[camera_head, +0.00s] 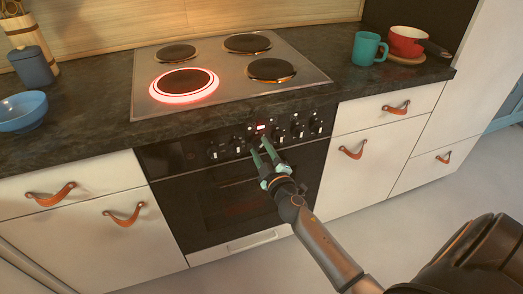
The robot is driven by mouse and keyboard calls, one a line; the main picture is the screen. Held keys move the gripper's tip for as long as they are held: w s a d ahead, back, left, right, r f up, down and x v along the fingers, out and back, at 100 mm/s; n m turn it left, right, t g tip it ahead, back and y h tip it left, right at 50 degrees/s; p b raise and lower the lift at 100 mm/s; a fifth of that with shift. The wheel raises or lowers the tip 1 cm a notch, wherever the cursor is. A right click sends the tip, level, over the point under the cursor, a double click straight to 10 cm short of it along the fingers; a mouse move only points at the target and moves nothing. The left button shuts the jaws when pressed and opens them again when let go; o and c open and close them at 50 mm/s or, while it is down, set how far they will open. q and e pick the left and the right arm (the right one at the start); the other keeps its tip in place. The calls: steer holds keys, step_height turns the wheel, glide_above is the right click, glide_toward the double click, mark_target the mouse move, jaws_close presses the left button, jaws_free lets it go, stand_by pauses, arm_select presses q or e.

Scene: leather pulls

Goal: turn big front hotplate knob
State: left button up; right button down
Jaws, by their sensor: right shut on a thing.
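The stove (232,75) has several dark round hotplates on its top. The big front left hotplate (184,85) has a glowing red ring around it. Several black knobs sit in a row on the oven's front panel, among them one at the left (213,153) and one at the right (316,125), with a small red lit display (261,127) above the middle. My right gripper (262,146) reaches in from the lower right and is shut on a knob in the middle of the row. Its green fingers mostly hide that knob. My left gripper is not in view.
The dark counter edge (90,139) runs above the panel. Drawers with leather pulls (352,149) flank the oven. A teal mug (367,48) and a red cup (406,40) stand back right; a blue bowl (22,113) stands left. The floor (420,215) at right is clear.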

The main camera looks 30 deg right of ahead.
steer(key=n, duration=0.4)
steer(key=shift+n, duration=0.3)
steer(key=shift+a+f+n, duration=0.1)
steer(key=shift+n, duration=1.9)
steer(key=shift+c, duration=2)
jaws_free()
steer(key=b+v, duration=0.2)
steer(key=v, duration=1)
steer(key=shift+s, duration=0.2)
